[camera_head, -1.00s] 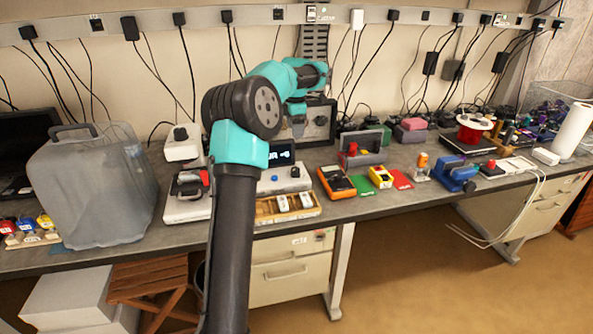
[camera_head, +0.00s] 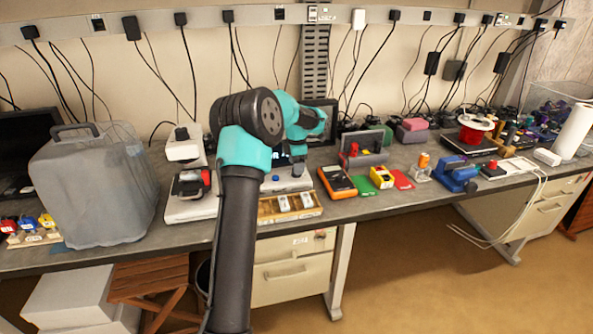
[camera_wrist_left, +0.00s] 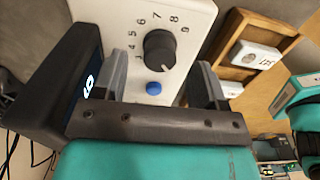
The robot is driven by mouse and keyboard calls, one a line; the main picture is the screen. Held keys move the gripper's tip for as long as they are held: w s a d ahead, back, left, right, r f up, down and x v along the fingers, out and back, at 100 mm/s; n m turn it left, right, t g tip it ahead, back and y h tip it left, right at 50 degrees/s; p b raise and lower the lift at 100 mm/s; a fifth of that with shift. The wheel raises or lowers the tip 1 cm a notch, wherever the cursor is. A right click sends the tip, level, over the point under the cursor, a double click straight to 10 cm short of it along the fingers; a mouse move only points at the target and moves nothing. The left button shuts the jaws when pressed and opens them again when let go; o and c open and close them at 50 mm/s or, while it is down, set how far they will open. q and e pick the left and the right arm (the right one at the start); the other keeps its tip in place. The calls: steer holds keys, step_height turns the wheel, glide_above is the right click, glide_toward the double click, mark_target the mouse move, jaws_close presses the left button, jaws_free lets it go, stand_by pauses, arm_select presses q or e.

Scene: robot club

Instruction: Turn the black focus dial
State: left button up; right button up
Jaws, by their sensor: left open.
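The black focus dial (camera_wrist_left: 160,52) shows in the left wrist view on a white panel (camera_wrist_left: 108,14), with numbers around it and a pale pointer line. A blue button (camera_wrist_left: 154,88) sits below it on the panel. My left gripper (camera_wrist_left: 160,62) is open. Its fingers appear on either side of the dial, with gaps between; I cannot tell how far above the panel they are. In the head view my left arm reaches over the instrument, and its wrist hides the dial and most of the display. My right gripper is in neither view.
A dark display housing (camera_wrist_left: 50,75) with lit digits stands close beside the left finger. A wooden tray (camera_head: 290,212) with white blocks lies in front of the instrument. An orange-black meter (camera_head: 337,182) is to its right. A grey container (camera_head: 92,190) stands left.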

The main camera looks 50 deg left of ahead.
arm_select(q)
steer(key=shift+f, duration=1.4)
steer(key=shift+c, duration=0.2)
steer(key=c, duration=0.9)
